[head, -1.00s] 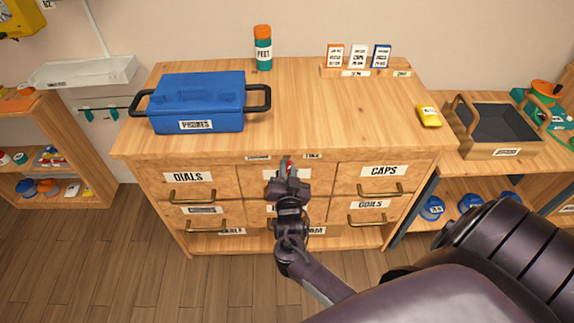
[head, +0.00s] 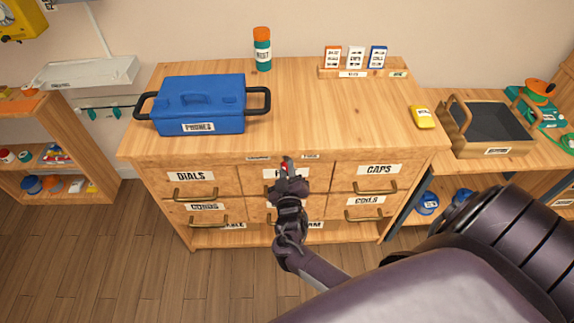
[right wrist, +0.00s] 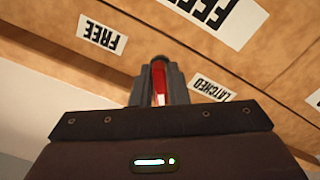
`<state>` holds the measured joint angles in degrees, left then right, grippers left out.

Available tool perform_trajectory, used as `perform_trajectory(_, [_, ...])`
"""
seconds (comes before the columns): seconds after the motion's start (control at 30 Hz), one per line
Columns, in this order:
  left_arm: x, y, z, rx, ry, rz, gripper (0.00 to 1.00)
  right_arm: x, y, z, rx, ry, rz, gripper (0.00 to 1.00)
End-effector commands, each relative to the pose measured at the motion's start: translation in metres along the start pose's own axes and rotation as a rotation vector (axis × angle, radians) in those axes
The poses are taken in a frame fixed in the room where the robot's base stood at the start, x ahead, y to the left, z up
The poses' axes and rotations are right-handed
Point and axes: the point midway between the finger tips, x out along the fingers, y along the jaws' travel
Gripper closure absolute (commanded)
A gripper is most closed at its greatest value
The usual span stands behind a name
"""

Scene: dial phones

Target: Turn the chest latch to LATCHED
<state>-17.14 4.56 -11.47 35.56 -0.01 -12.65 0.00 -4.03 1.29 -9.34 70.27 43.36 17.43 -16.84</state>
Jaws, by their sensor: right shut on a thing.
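The chest (head: 330,110) is a wooden drawer cabinet. Its red latch (head: 285,166) sits on the front top rail, between a LATCHED label (head: 258,158) on the left and a FREE label (head: 310,156) on the right. My right gripper (head: 286,165) is shut on the latch. The right wrist view shows the red latch (right wrist: 159,88) between the fingers, with FREE (right wrist: 101,34) to the left and LATCHED (right wrist: 212,88) to the right, text inverted. The fingers hide part of the latch; its exact angle is hard to tell. My left gripper is not in view.
On the chest top stand a blue PHONES box (head: 200,104), a bottle (head: 262,50), a card rack (head: 350,72) and a yellow packet (head: 422,118). Drawers with brass handles (head: 377,188) lie around my right gripper. Shelves flank the chest.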

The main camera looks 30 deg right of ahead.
Motion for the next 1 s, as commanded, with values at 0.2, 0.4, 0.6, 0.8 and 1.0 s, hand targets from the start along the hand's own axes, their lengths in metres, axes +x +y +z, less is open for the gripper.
perform_trajectory(0.2, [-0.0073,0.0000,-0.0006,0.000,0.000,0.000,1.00,0.0005,0.0010,-0.0015,-0.127,0.001,0.000,1.00])
perform_trajectory(0.4, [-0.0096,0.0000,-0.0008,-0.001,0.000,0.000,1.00,0.0004,0.0008,-0.0011,-0.191,0.002,0.000,1.00])
perform_trajectory(0.6, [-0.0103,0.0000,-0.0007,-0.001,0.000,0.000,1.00,0.0003,0.0005,-0.0006,-0.215,0.002,0.000,1.00])
perform_trajectory(0.8, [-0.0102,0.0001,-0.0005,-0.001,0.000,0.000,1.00,0.0003,0.0005,-0.0005,-0.218,0.002,0.000,1.00])
perform_trajectory(1.0, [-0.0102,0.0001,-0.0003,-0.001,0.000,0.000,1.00,0.0003,0.0004,-0.0006,-0.217,0.001,0.000,0.82])
